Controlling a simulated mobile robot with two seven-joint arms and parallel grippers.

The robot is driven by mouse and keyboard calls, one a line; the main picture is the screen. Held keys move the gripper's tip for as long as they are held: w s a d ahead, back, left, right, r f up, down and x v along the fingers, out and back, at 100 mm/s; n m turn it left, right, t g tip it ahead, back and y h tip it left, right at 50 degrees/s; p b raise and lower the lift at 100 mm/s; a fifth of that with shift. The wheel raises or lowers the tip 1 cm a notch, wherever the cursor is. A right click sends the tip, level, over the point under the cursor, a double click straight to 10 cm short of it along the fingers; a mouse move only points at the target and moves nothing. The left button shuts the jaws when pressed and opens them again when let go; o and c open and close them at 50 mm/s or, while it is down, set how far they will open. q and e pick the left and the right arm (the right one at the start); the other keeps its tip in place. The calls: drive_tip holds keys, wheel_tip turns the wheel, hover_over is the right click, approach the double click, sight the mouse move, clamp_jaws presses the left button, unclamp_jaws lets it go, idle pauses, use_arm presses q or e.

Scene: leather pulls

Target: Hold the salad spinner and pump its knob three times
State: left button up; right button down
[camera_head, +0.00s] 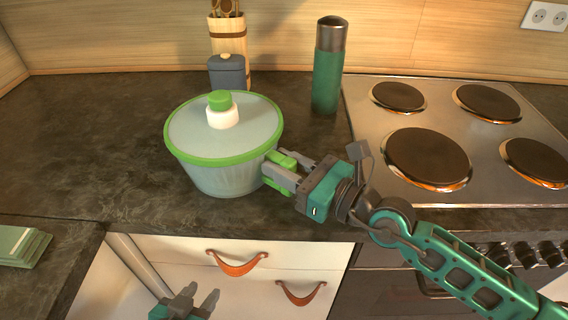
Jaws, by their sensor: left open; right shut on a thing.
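The salad spinner (228,178) stands upright on the dark counter, with a translucent bowl, a pale lid and a green rim. Its knob (219,100), green on top with a white collar below, sticks up from the middle of the lid. My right gripper (274,170) is shut on the spinner's green handle at the right side of the bowl. The fingers partly hide the handle. My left gripper (202,294) is open and empty at the bottom edge, in front of the drawers and well below the counter top, apart from the spinner.
A green flask (328,70) with a metal cap stands behind right, beside the hob (440,190). A grey lidded jar (227,73) and a wooden utensil holder (229,38) stand behind the spinner. The counter left of the spinner is clear.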

use_arm(q)
drive_tip(key=shift+c, duration=0.4)
clamp_jaws()
idle(1.2)
